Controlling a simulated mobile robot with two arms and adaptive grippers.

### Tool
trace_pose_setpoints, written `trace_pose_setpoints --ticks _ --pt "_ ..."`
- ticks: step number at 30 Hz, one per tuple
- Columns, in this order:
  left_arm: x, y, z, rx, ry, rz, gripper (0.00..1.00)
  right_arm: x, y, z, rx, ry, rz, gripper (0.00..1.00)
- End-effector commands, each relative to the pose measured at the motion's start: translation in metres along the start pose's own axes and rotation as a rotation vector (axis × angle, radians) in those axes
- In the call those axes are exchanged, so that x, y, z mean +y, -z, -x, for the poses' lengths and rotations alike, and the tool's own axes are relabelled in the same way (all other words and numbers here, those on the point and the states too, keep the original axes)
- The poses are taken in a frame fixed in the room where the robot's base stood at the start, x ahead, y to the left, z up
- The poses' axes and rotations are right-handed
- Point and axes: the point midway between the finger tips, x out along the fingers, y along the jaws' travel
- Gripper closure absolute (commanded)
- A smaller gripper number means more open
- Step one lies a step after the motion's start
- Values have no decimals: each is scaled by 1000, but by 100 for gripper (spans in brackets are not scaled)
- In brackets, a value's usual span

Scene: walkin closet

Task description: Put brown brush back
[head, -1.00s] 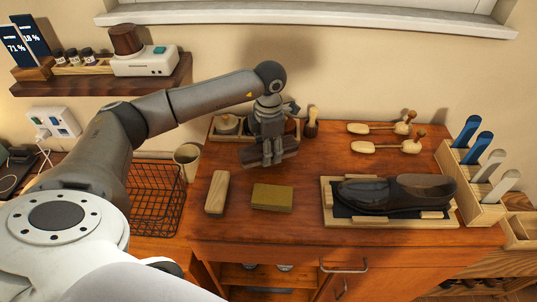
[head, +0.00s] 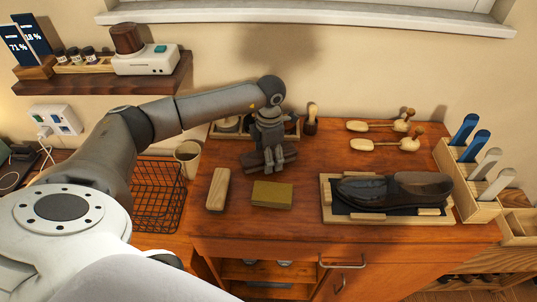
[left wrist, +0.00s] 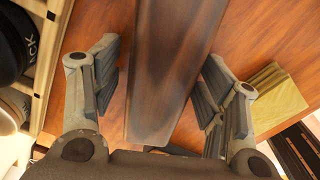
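A dark brown block-shaped brush (head: 250,161) lies on the wooden cabinet top, in front of a small wooden tray. In the left wrist view the brush (left wrist: 168,75) runs lengthwise between my fingers. My left gripper (head: 272,166) is right over it, pointing down and hiding its middle. In the left wrist view the left gripper (left wrist: 160,100) is open, with a clear gap on the brush's left side and a narrower one on its right. My right gripper is in neither view.
A light wooden block (head: 218,189) and an olive-yellow pad (head: 272,194) lie in front. The wooden tray (head: 222,136) with round tins stands behind. A shoe (head: 392,190) sits on a stand at right. Shoe trees (head: 385,145) lie behind it. A wire basket (head: 158,200) stands left.

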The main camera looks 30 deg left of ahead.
Motion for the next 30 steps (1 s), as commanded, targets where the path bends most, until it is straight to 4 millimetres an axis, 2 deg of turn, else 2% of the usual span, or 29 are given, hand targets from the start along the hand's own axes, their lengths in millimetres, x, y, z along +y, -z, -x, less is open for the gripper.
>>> trace_pose_setpoints --ticks 7,11,24,30 --pt "0 0 2 0 0 0 33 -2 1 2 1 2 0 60" --pt "1 -1 12 -4 -2 1 33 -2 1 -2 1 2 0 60" --pt "1 -1 100 -4 -3 -1 33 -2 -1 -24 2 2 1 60" --pt "0 0 120 -2 0 0 33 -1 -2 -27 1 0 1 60"
